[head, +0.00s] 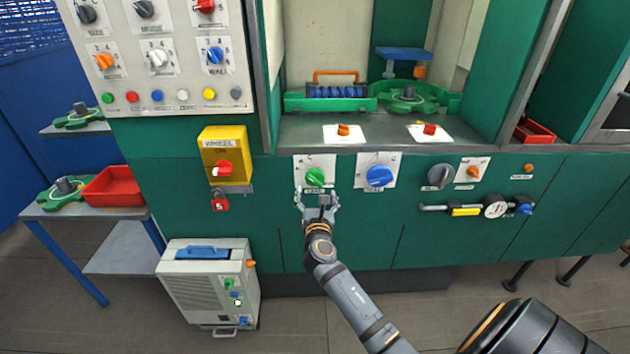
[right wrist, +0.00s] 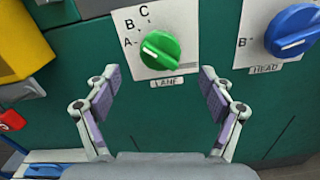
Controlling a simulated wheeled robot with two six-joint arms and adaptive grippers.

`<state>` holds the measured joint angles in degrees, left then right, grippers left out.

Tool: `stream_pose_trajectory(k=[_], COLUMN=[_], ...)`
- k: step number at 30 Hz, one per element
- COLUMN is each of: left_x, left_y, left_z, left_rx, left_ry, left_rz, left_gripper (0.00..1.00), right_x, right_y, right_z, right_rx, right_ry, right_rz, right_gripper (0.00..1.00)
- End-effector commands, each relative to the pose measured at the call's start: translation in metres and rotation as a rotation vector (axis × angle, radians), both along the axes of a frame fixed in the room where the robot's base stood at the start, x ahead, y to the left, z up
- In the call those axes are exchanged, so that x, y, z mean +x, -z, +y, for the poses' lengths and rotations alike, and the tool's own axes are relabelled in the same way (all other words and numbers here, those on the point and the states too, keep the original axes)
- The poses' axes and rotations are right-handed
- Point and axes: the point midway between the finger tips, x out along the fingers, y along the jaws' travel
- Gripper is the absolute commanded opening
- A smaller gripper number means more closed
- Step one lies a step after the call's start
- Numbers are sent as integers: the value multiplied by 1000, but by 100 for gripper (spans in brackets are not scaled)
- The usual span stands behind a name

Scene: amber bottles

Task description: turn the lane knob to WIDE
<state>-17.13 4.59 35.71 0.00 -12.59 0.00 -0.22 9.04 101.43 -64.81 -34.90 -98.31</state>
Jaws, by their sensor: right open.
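The lane knob (head: 315,177) is green and sits on a white plate on the green cabinet front. In the right wrist view the knob (right wrist: 160,49) has a white line whose upper-left end is near the mark A. The plate's visible marks are A, B and C, and I see no WIDE. The label LANE (right wrist: 167,82) is below the knob. My right gripper (head: 318,196) is open, just below the knob and apart from it. In the wrist view its two fingers (right wrist: 158,88) are spread wide with nothing between them. My left gripper is not in view.
A blue HEAD knob (head: 379,177) is just to the right. A yellow WHEEL switch box (head: 225,143) with a red padlock (head: 220,202) is to the left. A grey dial (head: 440,176), a bar and a gauge (head: 495,206) are farther right. A grey box (head: 208,285) stands on the floor.

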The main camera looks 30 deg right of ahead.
Motion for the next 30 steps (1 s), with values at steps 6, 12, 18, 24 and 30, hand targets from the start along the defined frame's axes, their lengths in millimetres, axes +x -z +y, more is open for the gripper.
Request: stream_pose_trajectory(k=[6,12,18,24,30], left_x=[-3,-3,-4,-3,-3], left_y=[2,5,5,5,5], left_z=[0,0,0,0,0], left_rx=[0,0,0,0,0], left_ry=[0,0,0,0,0], left_rz=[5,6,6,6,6], left_gripper=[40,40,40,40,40], right_x=[40,69,78,78,77], right_y=[0,1,1,1,1], right_z=[-25,-42,-48,-48,-47], right_rx=[0,3,4,5,5], right_ry=[0,0,0,-1,-1], right_rz=[-1,-1,0,0,0], right_gripper=[82,82,82,82,55])
